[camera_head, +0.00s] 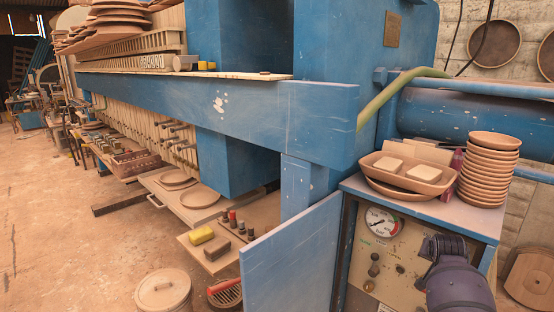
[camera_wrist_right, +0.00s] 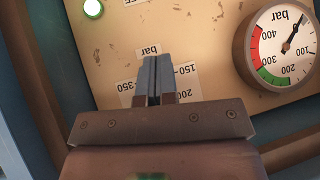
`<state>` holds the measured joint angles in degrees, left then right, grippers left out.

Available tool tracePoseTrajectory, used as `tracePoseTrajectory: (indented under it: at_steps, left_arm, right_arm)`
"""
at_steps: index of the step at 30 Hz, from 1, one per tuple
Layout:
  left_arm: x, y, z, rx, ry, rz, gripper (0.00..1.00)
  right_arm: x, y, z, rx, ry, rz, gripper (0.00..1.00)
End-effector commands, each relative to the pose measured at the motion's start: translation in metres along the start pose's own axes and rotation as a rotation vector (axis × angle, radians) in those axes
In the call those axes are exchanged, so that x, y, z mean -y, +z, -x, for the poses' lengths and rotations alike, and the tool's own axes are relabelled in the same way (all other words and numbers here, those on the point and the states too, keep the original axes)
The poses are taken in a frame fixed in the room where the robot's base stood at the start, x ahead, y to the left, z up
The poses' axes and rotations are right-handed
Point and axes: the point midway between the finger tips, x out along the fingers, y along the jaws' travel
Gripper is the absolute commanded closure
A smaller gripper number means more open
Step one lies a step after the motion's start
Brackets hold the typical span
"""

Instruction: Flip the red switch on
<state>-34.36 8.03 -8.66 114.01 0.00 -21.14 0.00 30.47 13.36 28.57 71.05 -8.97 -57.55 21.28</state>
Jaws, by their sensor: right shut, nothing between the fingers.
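The cream control panel (camera_head: 390,262) is on the blue cabinet at the lower right of the head view. It fills much of the right wrist view (camera_wrist_right: 205,45), where its labels appear upside down. I cannot make out a red switch in either view. My right gripper (camera_wrist_right: 157,62) is shut and empty in front of the panel, with its fingers over the bar-scale labels. Whether the fingertips touch the panel I cannot tell. In the head view, my right arm covers part of the panel. My left gripper is in neither view.
A round pressure gauge (camera_wrist_right: 281,45) is beside the fingers, also in the head view (camera_head: 382,222). A green lamp (camera_wrist_right: 93,8) is near the top left. A dark knob (camera_head: 374,266) is below the gauge. Stacked bowls (camera_head: 487,170) stand on the cabinet. The blue door (camera_head: 290,262) stands open.

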Motion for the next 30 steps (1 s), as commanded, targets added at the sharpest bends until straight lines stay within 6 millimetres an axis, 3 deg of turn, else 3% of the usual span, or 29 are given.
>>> tracePoseTrajectory:
  at_steps: [5, 11, 21, 30]
  left_arm:
    - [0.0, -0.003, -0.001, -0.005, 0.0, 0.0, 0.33]
    - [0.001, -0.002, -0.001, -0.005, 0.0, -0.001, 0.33]
    - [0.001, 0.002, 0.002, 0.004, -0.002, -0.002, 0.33]
    - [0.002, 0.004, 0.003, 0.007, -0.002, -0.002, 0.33]
  right_arm:
    - [0.028, -0.008, 0.031, -0.226, -0.107, 0.19, 1.0]
    - [0.046, 0.032, 0.068, -0.406, -0.213, 0.387, 1.0]
    - [0.049, 0.159, 0.136, -0.527, -0.39, 0.583, 1.0]
    - [0.018, 0.282, 0.192, -0.425, -0.49, 0.605, 1.0]
